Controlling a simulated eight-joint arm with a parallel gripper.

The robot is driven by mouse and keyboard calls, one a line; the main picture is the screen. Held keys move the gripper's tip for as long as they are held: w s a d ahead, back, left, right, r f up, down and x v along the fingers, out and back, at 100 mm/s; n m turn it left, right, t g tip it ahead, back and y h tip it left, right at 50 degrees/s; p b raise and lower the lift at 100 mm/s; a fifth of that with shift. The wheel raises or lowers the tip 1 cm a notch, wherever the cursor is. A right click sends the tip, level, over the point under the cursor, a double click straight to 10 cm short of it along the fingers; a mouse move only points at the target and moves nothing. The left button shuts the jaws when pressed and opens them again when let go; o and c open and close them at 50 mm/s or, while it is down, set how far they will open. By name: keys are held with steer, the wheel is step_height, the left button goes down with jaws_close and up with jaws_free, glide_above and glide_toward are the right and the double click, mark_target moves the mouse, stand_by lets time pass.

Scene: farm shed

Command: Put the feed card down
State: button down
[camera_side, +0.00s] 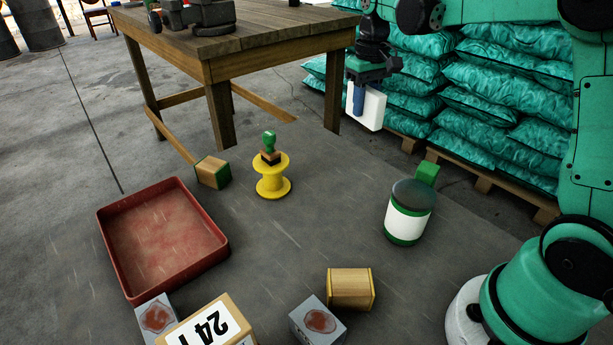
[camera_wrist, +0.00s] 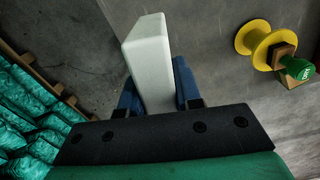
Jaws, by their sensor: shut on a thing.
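The feed card is a white slab (camera_side: 371,108) held in my gripper (camera_side: 358,100) in the side view, above the floor in front of the stacked bags. In the wrist view the white card (camera_wrist: 149,60) stands between the two blue fingers of my gripper (camera_wrist: 158,88), which are shut on it. Part of the card is hidden by the fingers. Any print on it is not visible.
A yellow spool (camera_side: 272,182) bears a green-handled stamp (camera_side: 269,143). A wooden table (camera_side: 235,60) and teal bags (camera_side: 505,85) stand behind.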

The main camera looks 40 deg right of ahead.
mark_target(356, 174)
step_height(356, 174, down, 12)
steer(key=shift+f, duration=0.25)
steer(key=shift+f, duration=0.2)
steer(key=c, duration=0.6)
jaws_free()
